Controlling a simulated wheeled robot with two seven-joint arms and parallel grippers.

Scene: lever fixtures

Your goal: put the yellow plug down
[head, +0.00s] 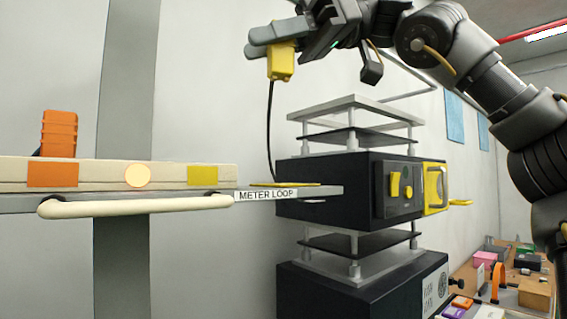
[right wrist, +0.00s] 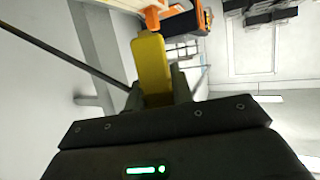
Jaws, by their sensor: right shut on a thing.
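The yellow plug (head: 281,64) hangs in the air at the upper middle of the head view, with a black cable running down from it. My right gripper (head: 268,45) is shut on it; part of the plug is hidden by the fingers. In the right wrist view the yellow plug (right wrist: 152,62) sticks out from between the fingers of my right gripper (right wrist: 160,95). Below and left is a beige ledge (head: 110,172) with an orange patch, a round pale patch and a yellow patch (head: 202,175). My left gripper is not in view.
An orange block-like piece (head: 59,133) stands at the ledge's left end. A pale rail (head: 135,206) runs along its front, beside a METER LOOP label (head: 266,195). A black stacked fixture (head: 325,190) with a yellow handle (head: 434,188) stands to the right. The ledge's top right looks clear.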

